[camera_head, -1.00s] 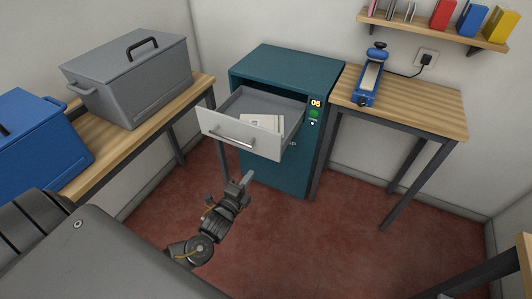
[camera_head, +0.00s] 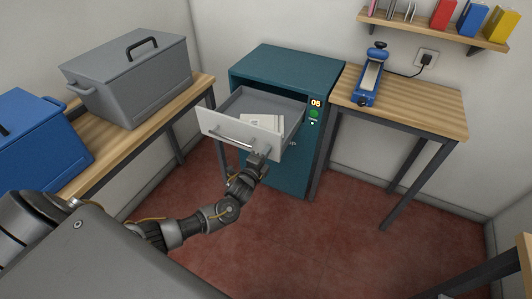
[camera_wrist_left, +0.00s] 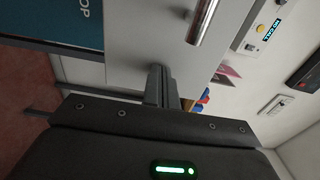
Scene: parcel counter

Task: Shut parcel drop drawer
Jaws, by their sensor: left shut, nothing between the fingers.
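The parcel drop drawer (camera_head: 222,130) is pulled out from the teal cabinet (camera_head: 285,62), with white papers (camera_head: 262,123) inside. Its light grey front carries a silver bar handle, which also shows in the left wrist view (camera_wrist_left: 206,20). My left gripper (camera_head: 258,158) is shut and empty, at the lower right part of the drawer front. In the left wrist view its closed fingers (camera_wrist_left: 162,82) point at the drawer front (camera_wrist_left: 150,45), right beside it. I cannot tell whether they touch. My right gripper is not in view.
A wooden bench with a grey lidded box (camera_head: 135,80) and a blue box (camera_head: 40,140) stands left. A wooden table (camera_head: 430,110) with a blue device (camera_head: 370,80) stands right of the cabinet. A display reading 05 (camera_head: 315,103) is on the cabinet. The red floor in front is clear.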

